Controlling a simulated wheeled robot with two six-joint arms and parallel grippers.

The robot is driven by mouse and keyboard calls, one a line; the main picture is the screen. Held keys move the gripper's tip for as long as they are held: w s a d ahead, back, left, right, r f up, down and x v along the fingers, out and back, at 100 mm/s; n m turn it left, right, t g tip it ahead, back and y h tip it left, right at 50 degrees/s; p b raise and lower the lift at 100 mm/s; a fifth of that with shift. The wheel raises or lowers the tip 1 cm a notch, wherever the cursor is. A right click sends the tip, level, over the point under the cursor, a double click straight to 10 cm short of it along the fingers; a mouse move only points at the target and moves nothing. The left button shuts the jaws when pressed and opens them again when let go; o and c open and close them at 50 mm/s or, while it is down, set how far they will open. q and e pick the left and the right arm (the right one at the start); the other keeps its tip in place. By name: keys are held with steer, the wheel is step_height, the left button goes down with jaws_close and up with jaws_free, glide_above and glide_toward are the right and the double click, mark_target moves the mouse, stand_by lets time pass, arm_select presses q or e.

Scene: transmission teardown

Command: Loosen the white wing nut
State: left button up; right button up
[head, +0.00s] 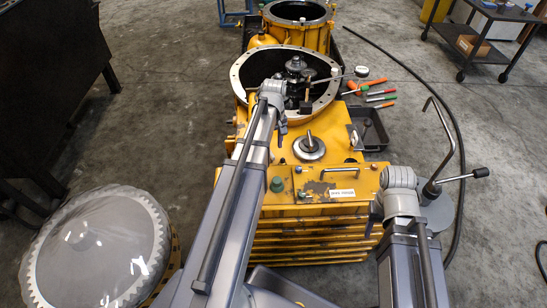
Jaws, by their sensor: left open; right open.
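I cannot pick out the white wing nut with certainty. A small pale piece (361,71) shows at the right of the open bell housing (240,82), at the end of a thin rod, but its shape is too small to tell. My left gripper (307,102) is open over the housing's opening, close to the dark gear shafts (296,66); my own wrist hides part of the opening. My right gripper (432,188) is open at the right of the yellow transmission case (345,182), apart from it. Its fingers are hard to make out.
A silver round cap (309,147) sits on the case. Orange-, red- and green-handled tools (380,97) and a dark tray (376,138) lie to the right. A black cart (488,40) stands back right; a cable crosses the floor.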

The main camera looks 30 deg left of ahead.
mark_target(273, 156)
arm_select(q)
step_height(273, 156, down, 6)
steer(key=b, duration=0.4)
steer(key=shift+r+b, duration=0.15)
steer(key=shift+b, duration=0.25)
jaws_close()
